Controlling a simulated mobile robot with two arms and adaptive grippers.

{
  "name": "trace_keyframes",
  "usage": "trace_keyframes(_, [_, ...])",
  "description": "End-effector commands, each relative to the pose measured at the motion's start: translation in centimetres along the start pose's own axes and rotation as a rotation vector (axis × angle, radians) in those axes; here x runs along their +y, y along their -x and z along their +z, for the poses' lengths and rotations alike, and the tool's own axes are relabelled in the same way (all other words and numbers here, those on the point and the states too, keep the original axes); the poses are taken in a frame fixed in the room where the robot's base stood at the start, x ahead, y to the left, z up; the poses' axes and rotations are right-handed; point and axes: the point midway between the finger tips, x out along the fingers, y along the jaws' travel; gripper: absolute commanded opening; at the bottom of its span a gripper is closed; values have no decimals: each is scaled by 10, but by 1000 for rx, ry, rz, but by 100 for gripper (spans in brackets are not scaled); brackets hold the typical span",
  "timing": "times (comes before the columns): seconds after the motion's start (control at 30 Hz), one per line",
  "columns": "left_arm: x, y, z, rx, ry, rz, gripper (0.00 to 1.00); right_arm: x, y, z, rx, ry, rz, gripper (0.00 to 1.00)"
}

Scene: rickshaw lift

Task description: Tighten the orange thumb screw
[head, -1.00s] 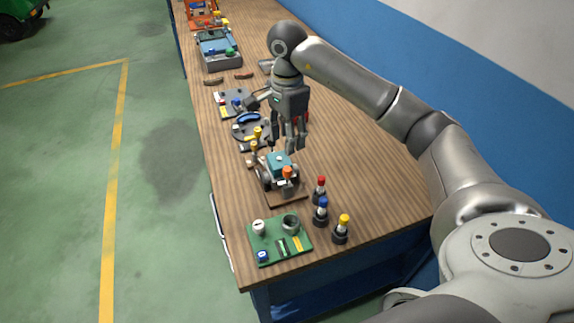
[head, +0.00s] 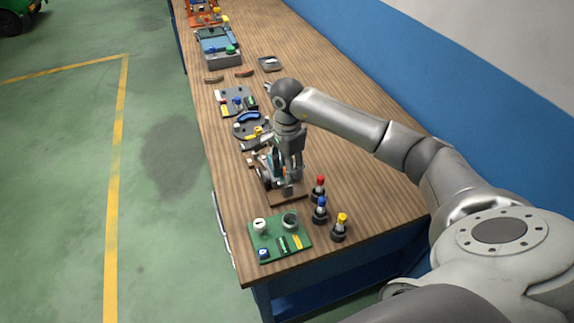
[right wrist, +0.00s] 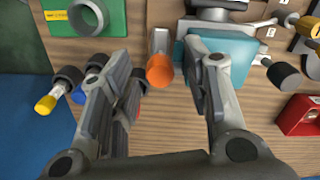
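The orange thumb screw (right wrist: 159,71) shows in the right wrist view as an orange round knob beside a teal block (right wrist: 236,58). My right gripper (right wrist: 156,55) is open, with one finger on each side of the knob and a visible gap to each. I cannot tell the exact height of the fingertips against the knob. My left gripper is not in view.
Red-, blue- and yellow-topped (head: 341,227) dark holders stand just right of the base. A green board (head: 268,236) with small parts lies at the near table corner. Other fixtures (head: 236,101) stand farther along the bench. The bench's right side is clear.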

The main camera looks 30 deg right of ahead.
Motion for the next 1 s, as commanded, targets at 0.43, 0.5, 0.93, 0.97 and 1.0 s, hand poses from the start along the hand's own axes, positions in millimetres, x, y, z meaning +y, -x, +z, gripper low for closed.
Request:
trace_keyframes(0.43, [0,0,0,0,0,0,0,0,0,0,0,0,0,0])
trace_keyframes(0.5, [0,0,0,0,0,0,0,0,0,0,-1,-1,0,0])
trace_keyframes(0.93, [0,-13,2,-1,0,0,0,-1,-1,0,-1,-146,-2,0])
trace_keyframes(0.97, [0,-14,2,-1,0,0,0,-1,-1,0,-1,-169,-2,0])
trace_keyframes(1.0, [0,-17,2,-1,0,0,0,0,-2,0,-1,-200,-1,0])
